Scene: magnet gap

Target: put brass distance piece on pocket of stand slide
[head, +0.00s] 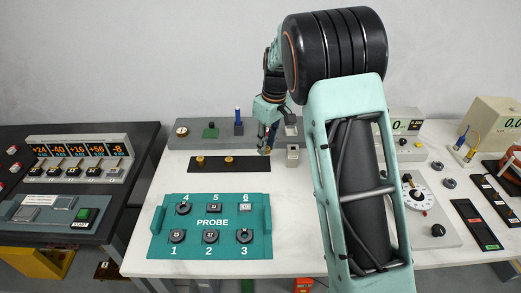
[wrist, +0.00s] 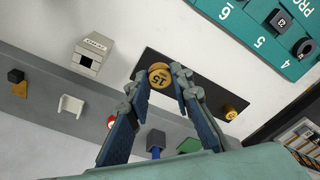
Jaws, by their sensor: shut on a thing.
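My gripper (head: 267,148) is at the back of the white table, by the right end of a dark strip. In the wrist view my gripper (wrist: 162,78) is shut on a brass distance piece (wrist: 160,77), a round disc marked 15, between the fingertips. Another brass piece (wrist: 231,112) sits on the dark strip (wrist: 205,85); brass pieces also show on the strip in the head view (head: 200,160). A pale block with a dark square opening (wrist: 89,61), seemingly the stand slide, stands apart from the gripper; it shows right of it in the head view (head: 292,156).
A grey ledge (head: 190,137) with small fixtures runs along the back. A teal PROBE panel (head: 212,226) with several knobs lies in front. A dial panel (head: 427,208) stands at the right. White table is bare between the strip and the pale block.

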